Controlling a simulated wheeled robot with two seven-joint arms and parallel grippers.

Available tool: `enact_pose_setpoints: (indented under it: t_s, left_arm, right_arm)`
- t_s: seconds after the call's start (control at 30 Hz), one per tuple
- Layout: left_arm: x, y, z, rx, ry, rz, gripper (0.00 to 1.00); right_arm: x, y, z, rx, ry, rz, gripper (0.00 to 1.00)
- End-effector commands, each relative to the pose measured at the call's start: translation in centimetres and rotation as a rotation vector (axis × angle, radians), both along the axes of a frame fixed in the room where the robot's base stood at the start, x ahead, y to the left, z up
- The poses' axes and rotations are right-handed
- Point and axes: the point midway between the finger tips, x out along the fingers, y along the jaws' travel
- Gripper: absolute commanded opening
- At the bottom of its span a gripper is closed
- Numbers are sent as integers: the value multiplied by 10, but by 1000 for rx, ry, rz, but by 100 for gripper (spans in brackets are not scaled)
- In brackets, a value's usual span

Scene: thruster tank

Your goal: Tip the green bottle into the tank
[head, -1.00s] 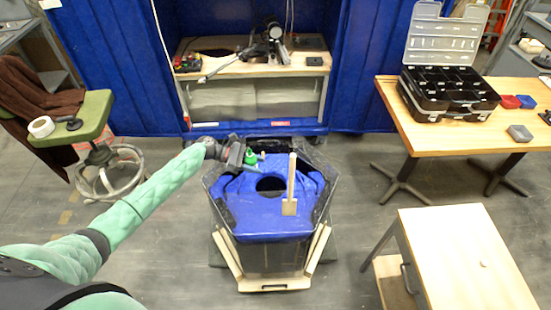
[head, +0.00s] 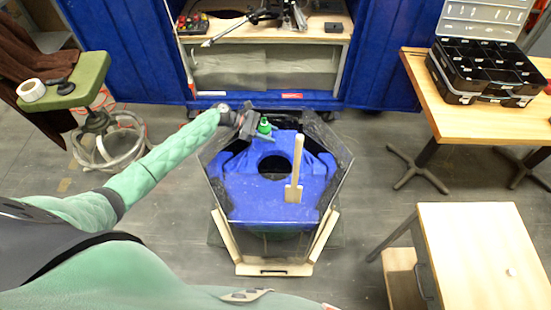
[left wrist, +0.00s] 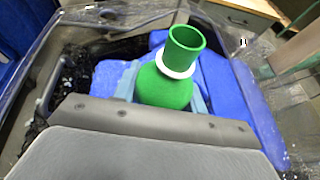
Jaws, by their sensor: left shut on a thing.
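The green bottle (head: 264,127) is in my left gripper (head: 259,134) at the back left of the tank, above its blue insert. In the left wrist view the bottle (left wrist: 168,82) shows its open neck with a white ring, roughly upright and leaning a little. The gripper is shut on it; the fingers show in part at the bottle's sides. The tank (head: 222,205) is a six-sided clear-walled box with a blue insert (head: 250,200) that has a dark round hole (head: 274,166). My right gripper is not in view.
A wooden paddle (head: 297,165) stands in the tank, right of the hole. Behind is a workbench (head: 330,30) in a blue cabinet. A stool (head: 75,80) stands left, tables with an organiser case (head: 485,65) right. Grey floor is free around the tank.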

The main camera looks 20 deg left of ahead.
Motion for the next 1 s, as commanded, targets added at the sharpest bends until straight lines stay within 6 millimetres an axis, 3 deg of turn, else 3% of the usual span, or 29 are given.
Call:
enact_pose_setpoints:
  t_s: [0.2, 0.67, 1.0]
  left_arm:
    - [0, 0, -11, 0, -1, 0, 18]
    - [0, 0, -13, 16, -15, -1, 18]
    - [-3, -3, -24, 120, -110, 0, 18]
  right_arm:
    - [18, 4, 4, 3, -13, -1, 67]
    - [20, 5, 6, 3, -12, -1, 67]
    - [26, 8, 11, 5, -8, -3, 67]
